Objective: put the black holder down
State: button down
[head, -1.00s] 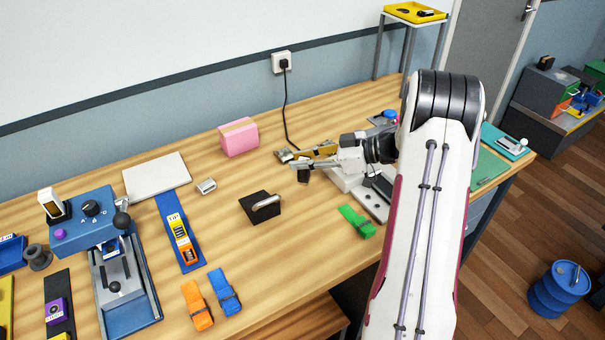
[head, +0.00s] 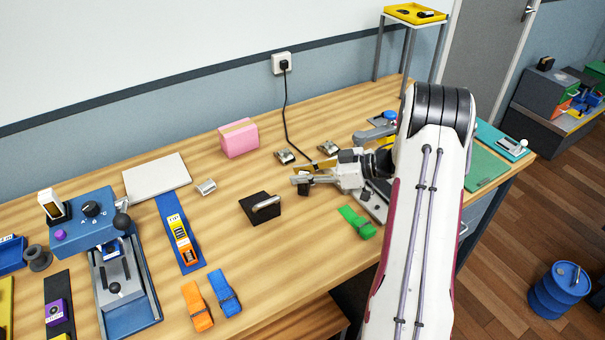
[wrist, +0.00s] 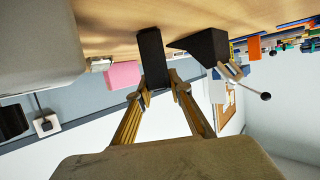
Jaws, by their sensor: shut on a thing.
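My gripper (head: 300,179) is low over the right half of the wooden table, to the right of a black block with a metal handle. It is shut on a small black holder (head: 303,189), which shows just below the fingertips. In the wrist view the black holder (wrist: 152,58) stands out between the two fingertips (wrist: 155,84), its far end against the wood. I cannot tell whether it touches the tabletop.
The black block with the handle (head: 259,208) is to the left of my gripper. A green strap (head: 356,222) lies in front and two metal buckles (head: 285,156) behind. A pink block (head: 239,138) stands further back. Bare wood lies between the gripper and the green strap.

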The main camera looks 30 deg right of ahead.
jog(key=shift+f, duration=0.15)
jog(key=c, duration=1.8)
grip_release()
jog(key=shift+c, duration=0.2)
jog(key=shift+d, duration=0.1)
jog(key=v, duration=1.2)
jog(key=shift+w, duration=0.1)
